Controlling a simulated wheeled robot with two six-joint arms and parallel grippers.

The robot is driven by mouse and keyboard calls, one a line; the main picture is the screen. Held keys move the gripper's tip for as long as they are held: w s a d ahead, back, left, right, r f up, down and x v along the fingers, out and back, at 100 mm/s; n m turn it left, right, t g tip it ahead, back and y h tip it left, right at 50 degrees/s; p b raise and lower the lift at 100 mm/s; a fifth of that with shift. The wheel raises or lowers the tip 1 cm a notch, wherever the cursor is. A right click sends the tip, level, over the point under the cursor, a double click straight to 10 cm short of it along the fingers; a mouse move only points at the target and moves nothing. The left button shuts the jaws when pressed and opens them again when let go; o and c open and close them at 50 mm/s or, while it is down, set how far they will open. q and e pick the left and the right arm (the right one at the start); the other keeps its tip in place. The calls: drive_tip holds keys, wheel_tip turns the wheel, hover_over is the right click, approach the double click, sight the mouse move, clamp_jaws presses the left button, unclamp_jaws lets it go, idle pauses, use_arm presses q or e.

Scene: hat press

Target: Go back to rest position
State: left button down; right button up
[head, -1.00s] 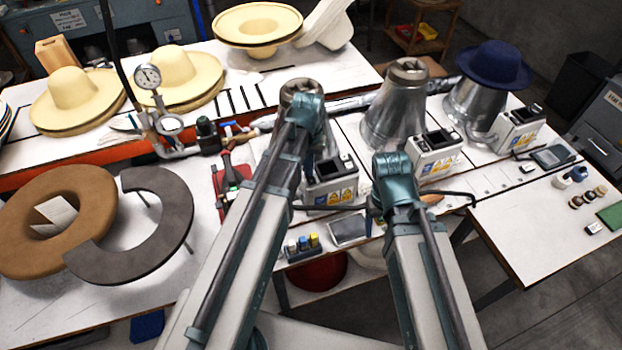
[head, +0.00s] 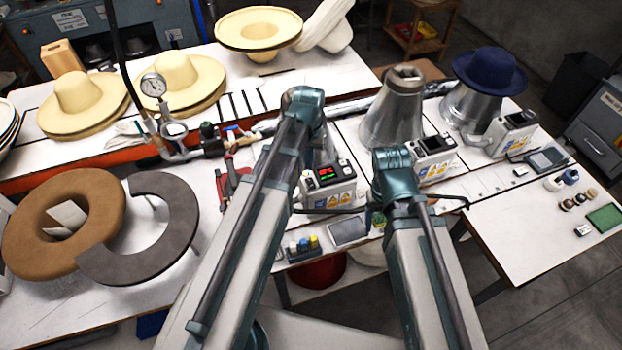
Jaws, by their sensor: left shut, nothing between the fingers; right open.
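My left arm (head: 250,215) rises from the bottom middle to a teal elbow (head: 303,105) in front of the left metal cone (head: 325,150). My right arm (head: 425,265) rises to its teal elbow (head: 393,170), right of the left arm. Both grippers are hidden behind my arm links, so I see no fingertips. Thin dark curved bars (head: 330,211) show on both sides of my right arm; I cannot tell what they belong to.
A dark blue hat (head: 490,70) sits on the right cone; the middle cone (head: 393,110) is bare. Control boxes (head: 328,187) stand before the cones. Straw hats (head: 82,103) lie on the back table. A brown ring (head: 30,225) and grey open ring (head: 185,210) are at left.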

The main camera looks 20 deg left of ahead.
use_arm(q)
drive_tip(key=shift+r+p, duration=0.5)
drive_tip(key=shift+r, duration=0.25)
drive_tip(key=shift+s+d+f, duration=0.1)
drive_tip(key=s+d+f+m+b, duration=0.2)
drive_tip(key=s+d+f+b, duration=0.2)
drive_tip(key=s, duration=0.3)
drive_tip(key=s+d+f+m+y+b, duration=0.1)
drive_tip(key=s+d+f+m+b, duration=0.1)
drive_tip(key=s+d+f+b, duration=0.2)
drive_tip(key=s+d, duration=0.2)
drive_tip(key=s, duration=0.1)
drive_tip(key=shift+d+m, duration=0.15)
drive_tip(key=shift+m, duration=0.15)
